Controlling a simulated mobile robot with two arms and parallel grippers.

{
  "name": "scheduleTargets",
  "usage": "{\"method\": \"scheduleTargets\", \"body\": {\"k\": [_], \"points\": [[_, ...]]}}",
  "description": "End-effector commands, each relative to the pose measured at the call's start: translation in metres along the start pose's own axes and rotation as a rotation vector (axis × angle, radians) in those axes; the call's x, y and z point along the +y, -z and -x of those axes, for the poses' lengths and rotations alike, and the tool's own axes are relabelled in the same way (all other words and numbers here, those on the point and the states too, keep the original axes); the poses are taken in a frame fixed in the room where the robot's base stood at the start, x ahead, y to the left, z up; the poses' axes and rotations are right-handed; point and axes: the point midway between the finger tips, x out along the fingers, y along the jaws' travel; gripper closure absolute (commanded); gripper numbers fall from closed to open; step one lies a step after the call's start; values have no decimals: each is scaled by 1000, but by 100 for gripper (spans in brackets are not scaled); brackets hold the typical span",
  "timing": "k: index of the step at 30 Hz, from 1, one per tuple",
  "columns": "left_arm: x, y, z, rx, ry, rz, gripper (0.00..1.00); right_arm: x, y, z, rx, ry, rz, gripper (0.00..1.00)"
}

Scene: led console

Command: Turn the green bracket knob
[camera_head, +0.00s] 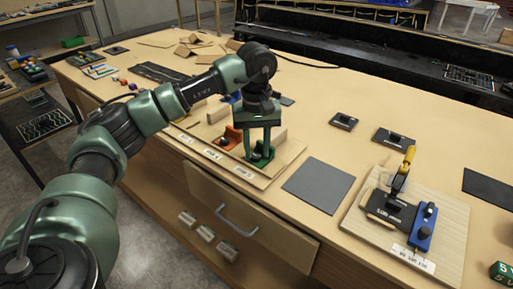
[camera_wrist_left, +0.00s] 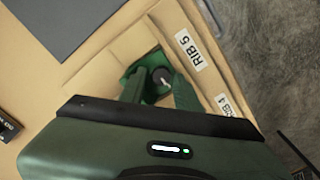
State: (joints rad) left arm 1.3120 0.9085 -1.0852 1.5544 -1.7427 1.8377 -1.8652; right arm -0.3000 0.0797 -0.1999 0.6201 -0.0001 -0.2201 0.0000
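The green bracket (camera_head: 267,160) stands on the wooden fixture board near the table's front edge, beside an orange bracket (camera_head: 231,138). Its dark round knob shows in the left wrist view (camera_wrist_left: 161,75), with a pale mark on it. The bracket also shows there (camera_wrist_left: 148,62), partly hidden by my fingers. My left gripper (camera_head: 258,156) points down over the bracket, its two fingers apart. In the left wrist view the fingertips (camera_wrist_left: 159,88) lie on either side of the knob, with gaps visible; I cannot tell whether either touches it. My right gripper is not in view.
The fixture board (camera_head: 262,181) carries labels along its front, including RIB 5. A grey mat (camera_head: 318,185) lies to its right. Farther right, a wooden board (camera_head: 449,222) holds a blue device (camera_head: 422,228) and a yellow-handled clamp (camera_head: 408,158). A drawer handle (camera_head: 236,222) juts out below.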

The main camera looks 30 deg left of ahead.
Motion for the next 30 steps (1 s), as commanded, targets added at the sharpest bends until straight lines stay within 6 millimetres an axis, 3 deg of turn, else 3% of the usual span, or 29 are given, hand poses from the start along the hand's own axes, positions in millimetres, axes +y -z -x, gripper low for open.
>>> {"method": "scheduleTargets", "body": {"k": [5, 18, 30], "points": [[0, 0, 5, -1, 0, -1, 68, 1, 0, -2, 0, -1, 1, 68], [1, 0, 72, 2, -1, -1, 68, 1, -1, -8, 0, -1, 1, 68], [0, -1, 79, 1, 0, 0, 68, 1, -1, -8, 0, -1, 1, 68]]}}
